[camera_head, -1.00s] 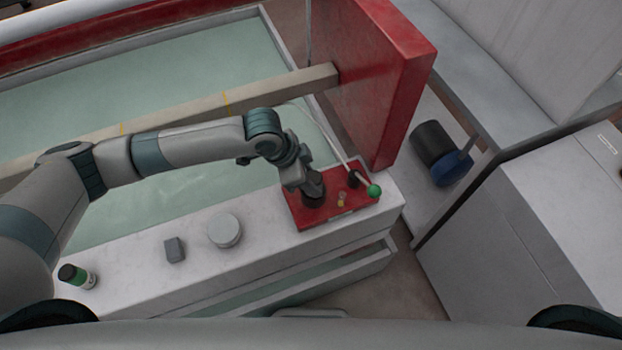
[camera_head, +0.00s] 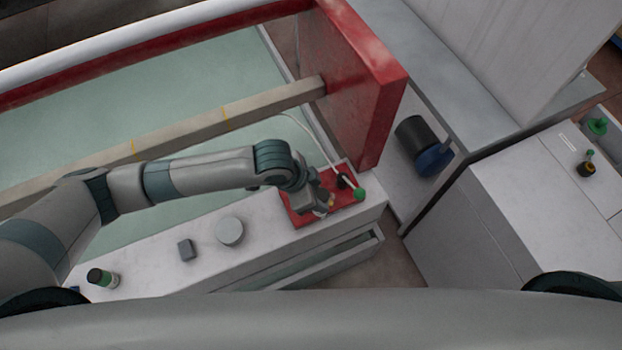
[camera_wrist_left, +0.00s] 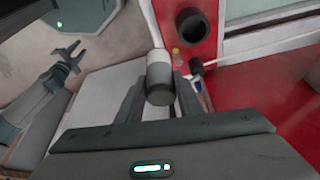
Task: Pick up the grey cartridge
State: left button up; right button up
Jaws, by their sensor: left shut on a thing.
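The grey cartridge (camera_wrist_left: 159,80), a short cylinder with a white band and a darker grey end, sits between the fingers of my left gripper (camera_wrist_left: 160,93) in the left wrist view. My left gripper (camera_head: 318,208) is shut on it, above the red panel (camera_head: 344,204) in the head view, where the wrist mostly hides the cartridge. A round black socket (camera_wrist_left: 190,27) on the panel looks empty, with the cartridge beside it. My right gripper (camera_wrist_left: 64,62) shows small at the left of the wrist view with its fingers apart; it is outside the head view.
A black-and-blue motor (camera_head: 425,147) is at right.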

pick_arm(q)
jog(key=shift+s+d+r+p, duration=0.4)
jog(key=shift+s+r+p, duration=0.15)
jog(key=shift+s+p, duration=0.25)
jog(key=shift+s+d+r+p, duration=0.4)
jog(key=shift+s+r+p, duration=0.2)
jog(key=shift+s, duration=0.25)
